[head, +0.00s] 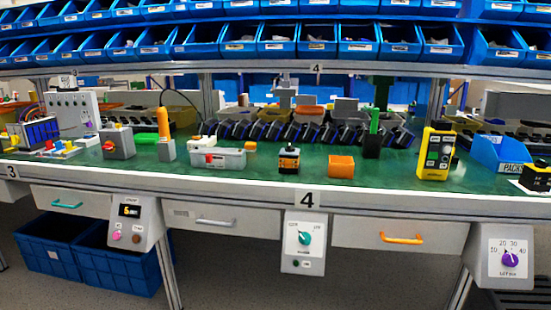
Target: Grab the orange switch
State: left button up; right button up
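Neither of my grippers is in the head view. Several things on the green bench top (225,181) have orange on them, and I cannot tell for sure which one is the orange switch. A small black device with an orange upper part (289,158) stands near the front edge, left of the number 4 label. A plain orange block (341,166) sits to its right. An upright orange handle (163,122) rises from a grey base further left. A grey box with a red-orange knob (109,145) is left of that. Nothing is touching them.
A yellow meter (436,154) and a blue bin (500,153) stand at the right. A white-grey box (218,158) is left of centre. Panels with a teal knob (305,238) and a purple knob (510,258) hang below the front edge. Blue bins (320,41) fill shelves above.

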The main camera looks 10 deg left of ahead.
aim_at(289, 163)
jog(key=i+j, duration=0.15)
jog(key=j, duration=0.2)
jog(key=i+j, duration=0.15)
jog(key=j, duration=0.2)
jog(key=i+j, duration=0.15)
jog(key=j, duration=0.25)
jog(key=i+j+z, duration=0.15)
jog(key=j+z, duration=0.5)
jog(key=j, duration=0.15)
jog(key=i, duration=0.05)
